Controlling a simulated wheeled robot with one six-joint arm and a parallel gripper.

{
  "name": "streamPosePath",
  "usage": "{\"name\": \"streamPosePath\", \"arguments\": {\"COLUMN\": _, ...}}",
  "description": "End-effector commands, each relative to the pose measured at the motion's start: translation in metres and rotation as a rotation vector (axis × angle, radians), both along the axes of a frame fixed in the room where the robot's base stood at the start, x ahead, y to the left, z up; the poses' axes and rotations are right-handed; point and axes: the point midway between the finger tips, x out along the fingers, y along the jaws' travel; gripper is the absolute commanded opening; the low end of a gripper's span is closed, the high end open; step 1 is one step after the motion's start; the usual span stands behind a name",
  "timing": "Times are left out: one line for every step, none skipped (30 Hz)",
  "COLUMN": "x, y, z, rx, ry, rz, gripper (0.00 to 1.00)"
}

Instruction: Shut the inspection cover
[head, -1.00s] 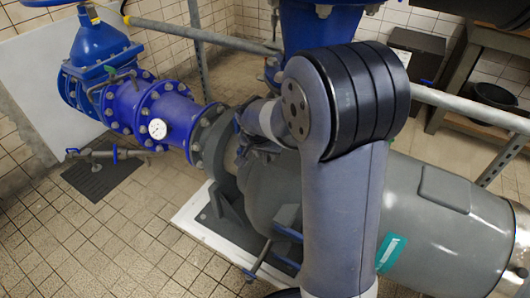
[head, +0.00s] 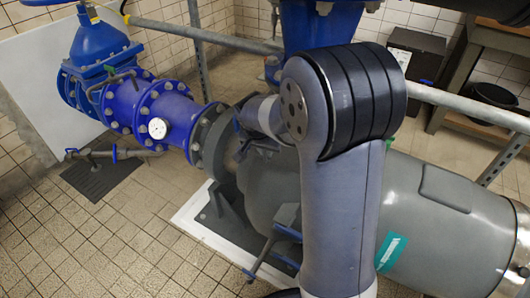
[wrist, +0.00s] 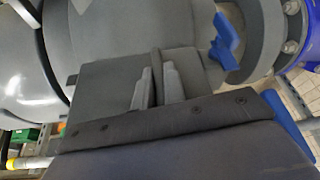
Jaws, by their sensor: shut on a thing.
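In the wrist view, my gripper (wrist: 157,88) has its two light grey fingers close together on either side of a thin grey upright edge. This edge appears to belong to the inspection cover (wrist: 103,85), a flat grey plate against the rounded grey pump casing (wrist: 120,28). How far the cover stands from its seat cannot be told. In the head view, the pump casing (head: 270,190) lies behind my arm, and my gripper and the cover are mostly hidden there.
A blue bracket (wrist: 226,42) stands close to the fingers in the wrist view. In the head view, blue pipework with a white gauge (head: 157,128) joins the pump at left. A grey rail (head: 200,34) runs behind. Tiled floor (head: 110,230) is clear at front left.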

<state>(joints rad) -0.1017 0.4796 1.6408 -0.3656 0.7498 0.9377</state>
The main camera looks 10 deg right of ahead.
Motion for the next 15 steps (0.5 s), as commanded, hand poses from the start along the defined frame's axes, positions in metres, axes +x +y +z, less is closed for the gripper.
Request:
{"name": "streamPosePath", "arguments": {"x": 0.0025, "y": -0.001, "z": 0.0002, "rx": -0.001, "ry": -0.005, "rz": -0.005, "gripper": 0.0}}
{"name": "streamPosePath", "arguments": {"x": 0.0023, "y": -0.001, "z": 0.0008, "rx": -0.001, "ry": -0.005, "rz": -0.005, "gripper": 0.0}}
{"name": "streamPosePath", "arguments": {"x": 0.0023, "y": -0.0011, "z": 0.0012, "rx": -0.001, "ry": -0.005, "rz": -0.005, "gripper": 0.0}}
{"name": "streamPosePath", "arguments": {"x": 0.0024, "y": -0.001, "z": 0.0012, "rx": -0.002, "ry": -0.006, "rz": -0.004, "gripper": 0.0}}
{"name": "streamPosePath", "arguments": {"x": 0.0025, "y": -0.0011, "z": 0.0011, "rx": -0.002, "ry": -0.006, "rz": -0.004, "gripper": 0.0}}
{"name": "streamPosePath", "arguments": {"x": 0.0026, "y": -0.0012, "z": 0.0013, "rx": -0.001, "ry": -0.006, "rz": -0.003, "gripper": 0.0}}
{"name": "streamPosePath", "arguments": {"x": 0.0027, "y": -0.0012, "z": 0.0013, "rx": -0.002, "ry": -0.007, "rz": -0.003, "gripper": 0.0}}
{"name": "streamPosePath", "arguments": {"x": 0.0028, "y": -0.0013, "z": 0.0013, "rx": -0.002, "ry": -0.007, "rz": -0.002, "gripper": 0.13}}
{"name": "streamPosePath", "arguments": {"x": 0.0027, "y": -0.0013, "z": 0.0012, "rx": -0.002, "ry": -0.007, "rz": -0.002, "gripper": 0.17}}
{"name": "streamPosePath", "arguments": {"x": 0.0026, "y": -0.0013, "z": 0.0012, "rx": -0.002, "ry": -0.006, "rz": -0.002, "gripper": 0.19}}
{"name": "streamPosePath", "arguments": {"x": 0.0024, "y": -0.0012, "z": 0.0011, "rx": -0.002, "ry": -0.006, "rz": -0.003, "gripper": 0.21}}
{"name": "streamPosePath", "arguments": {"x": 0.0023, "y": -0.0011, "z": 0.0009, "rx": -0.002, "ry": -0.006, "rz": -0.003, "gripper": 0.25}}
{"name": "streamPosePath", "arguments": {"x": 0.0022, "y": -0.0011, "z": 0.0009, "rx": -0.002, "ry": -0.005, "rz": -0.003, "gripper": 0.27}}
{"name": "streamPosePath", "arguments": {"x": 0.0021, "y": -0.0011, "z": 0.0009, "rx": -0.002, "ry": -0.005, "rz": -0.003, "gripper": 0.3}}
{"name": "streamPosePath", "arguments": {"x": 0.0021, "y": -0.0011, "z": 0.0007, "rx": -0.002, "ry": -0.005, "rz": -0.003, "gripper": 0.33}}
